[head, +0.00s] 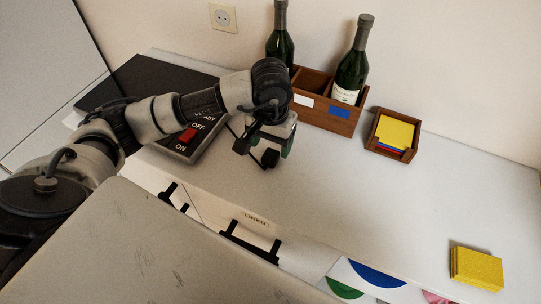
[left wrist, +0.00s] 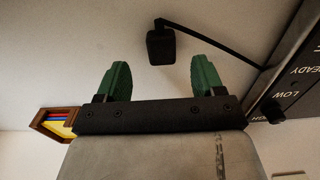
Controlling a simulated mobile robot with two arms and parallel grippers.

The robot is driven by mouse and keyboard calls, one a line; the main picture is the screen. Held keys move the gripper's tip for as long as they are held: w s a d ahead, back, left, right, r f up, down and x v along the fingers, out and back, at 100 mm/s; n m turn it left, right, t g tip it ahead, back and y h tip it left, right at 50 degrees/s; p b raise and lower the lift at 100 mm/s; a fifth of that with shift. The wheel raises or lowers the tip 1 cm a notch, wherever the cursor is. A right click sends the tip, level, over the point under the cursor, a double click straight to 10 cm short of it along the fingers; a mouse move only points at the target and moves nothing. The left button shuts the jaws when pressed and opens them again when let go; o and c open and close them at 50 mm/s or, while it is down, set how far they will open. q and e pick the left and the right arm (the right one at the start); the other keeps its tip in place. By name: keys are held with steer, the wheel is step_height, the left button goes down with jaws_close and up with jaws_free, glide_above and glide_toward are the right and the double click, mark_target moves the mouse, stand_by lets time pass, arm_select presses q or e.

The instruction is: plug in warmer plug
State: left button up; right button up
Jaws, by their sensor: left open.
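The warmer plug (left wrist: 160,46) is a small black block in the left wrist view, on the pale counter. Its thin black cord (left wrist: 215,45) runs right toward the warmer. A black block low by the gripper in the head view (head: 270,159) looks like the same plug. My left gripper (head: 273,147) is open, its green fingers pointing down to the counter. In the left wrist view the gripper (left wrist: 160,76) has the plug just beyond and between its fingertips, apparently not gripped. The warmer (head: 190,139) has a red switch. A wall socket (head: 222,17) is empty. My right gripper is not in view.
A wooden caddy (head: 330,117) with two green bottles (head: 352,68) stands behind the gripper. A small wooden tray (head: 372,147) holds coloured cards, and a yellow block (head: 476,268) lies at right. Black drawer handles (head: 250,244) are below the counter. The right counter is mostly clear.

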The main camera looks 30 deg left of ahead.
mark_target(271, 155)
arm_select(q)
steer(key=shift+f, duration=0.25)
steer(key=shift+w+a+f+p, duration=0.1)
steer(key=shift+f+p, duration=0.5)
steer(key=shift+f, duration=1.75)
steer(key=shift+c, duration=0.5)
steer(key=c, duration=0.9)
steer(key=shift+o, duration=0.2)
